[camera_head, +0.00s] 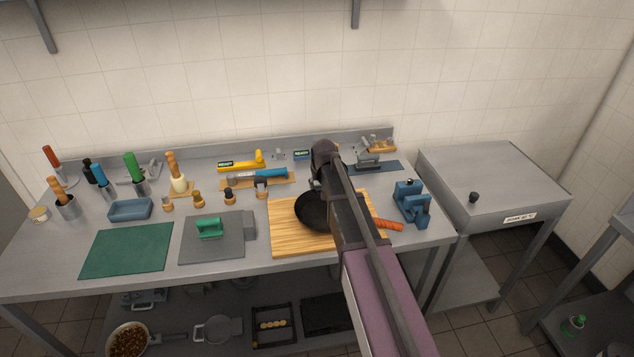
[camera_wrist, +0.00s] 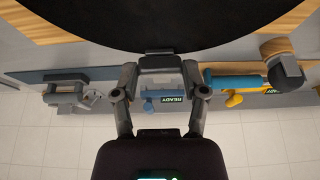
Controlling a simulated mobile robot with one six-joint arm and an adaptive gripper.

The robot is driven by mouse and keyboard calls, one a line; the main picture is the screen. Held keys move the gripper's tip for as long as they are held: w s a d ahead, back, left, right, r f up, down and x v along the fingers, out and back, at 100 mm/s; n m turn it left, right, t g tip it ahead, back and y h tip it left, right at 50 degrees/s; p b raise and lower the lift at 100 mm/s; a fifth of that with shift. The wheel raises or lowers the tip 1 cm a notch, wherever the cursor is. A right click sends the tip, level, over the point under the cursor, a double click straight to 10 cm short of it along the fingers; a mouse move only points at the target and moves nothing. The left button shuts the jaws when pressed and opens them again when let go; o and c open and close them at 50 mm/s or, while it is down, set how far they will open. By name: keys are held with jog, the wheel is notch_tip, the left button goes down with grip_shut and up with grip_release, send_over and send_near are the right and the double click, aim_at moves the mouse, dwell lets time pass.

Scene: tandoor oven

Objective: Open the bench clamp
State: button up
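A blue vise-like block (camera_head: 411,206) with a dark knob on top stands at the bench's right end and looks like the bench clamp; its jaw gap is too small to judge. A grey clamp-like device (camera_head: 368,158) sits on a blue mat behind it and also shows at left in the wrist view (camera_wrist: 67,95). In the head view my arm hides the gripper, over the back of the cutting board.
A black pan (camera_head: 314,210) sits on the wooden board (camera_head: 285,240), close to my gripper. A blue-handled tool (camera_head: 270,173) and yellow tool (camera_head: 243,164) lie at the back. A steel cabinet (camera_head: 500,180) stands right of the bench. The green mat (camera_head: 128,249) is bare.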

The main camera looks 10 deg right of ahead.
jog(key=shift+r, duration=0.1)
grip_shut()
jog(key=shift+w+r+g+p, duration=0.45)
jog(key=shift+r+g+p, duration=0.2)
jog(key=shift+g+p, duration=0.4)
jog(key=shift+r+g+p, duration=0.1)
jog(key=shift+g+p, duration=0.15)
jog(key=shift+p, duration=0.15)
jog(key=shift+w+r, duration=0.1)
jog(key=shift+w+r+g+p, duration=0.3)
jog(key=shift+g+p, duration=0.15)
jog(key=shift+g, duration=0.05)
jog(key=shift+w+r+g+p, duration=0.25)
jog(key=shift+w+g+p, duration=0.05)
jog(key=shift+g, duration=0.2)
jog(key=shift+r+g, duration=0.1)
jog(key=shift+g, duration=0.2)
